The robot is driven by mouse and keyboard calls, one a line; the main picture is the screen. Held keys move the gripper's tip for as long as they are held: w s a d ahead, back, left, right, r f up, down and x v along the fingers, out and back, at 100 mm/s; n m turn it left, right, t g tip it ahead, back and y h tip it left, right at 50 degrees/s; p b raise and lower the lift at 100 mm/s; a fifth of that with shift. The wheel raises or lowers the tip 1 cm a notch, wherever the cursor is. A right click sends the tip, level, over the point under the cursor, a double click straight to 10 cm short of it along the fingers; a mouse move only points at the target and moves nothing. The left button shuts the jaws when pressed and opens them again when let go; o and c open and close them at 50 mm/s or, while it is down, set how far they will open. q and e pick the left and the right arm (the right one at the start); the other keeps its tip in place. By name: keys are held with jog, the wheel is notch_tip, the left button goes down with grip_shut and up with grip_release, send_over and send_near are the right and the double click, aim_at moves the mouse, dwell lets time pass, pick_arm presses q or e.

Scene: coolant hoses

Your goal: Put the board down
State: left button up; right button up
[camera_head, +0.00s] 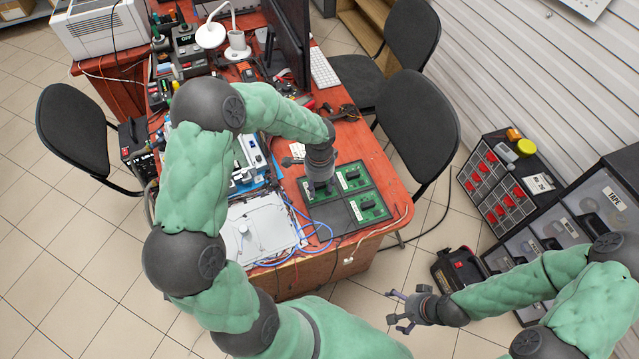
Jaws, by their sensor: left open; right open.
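A dark tray (338,218) with several compartments lies near the front right corner of the red table. Green boards with black parts sit in it: one at the upper right (353,178), one at the lower right (369,205) and one at the upper left (325,195). The lower left compartment shows dark and bare. My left gripper (319,184) points down over the upper left board and partly hides it. It is open; whether its fingers touch the board I cannot tell. My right gripper (403,311) is open and empty over the floor, right of the table.
A white device (258,228) with blue cables lies left of the tray. A monitor (287,40), keyboard (322,68) and tools crowd the table's back. Black chairs (418,118) stand right of the table. Storage bins (497,185) line the right wall.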

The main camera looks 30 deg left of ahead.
aim_at(320, 186)
pick_arm(q)
notch_tip(320, 186, up, 12)
jog(key=p, duration=0.4)
jog(key=shift+r+p, duration=0.15)
jog(key=shift+p, duration=0.15)
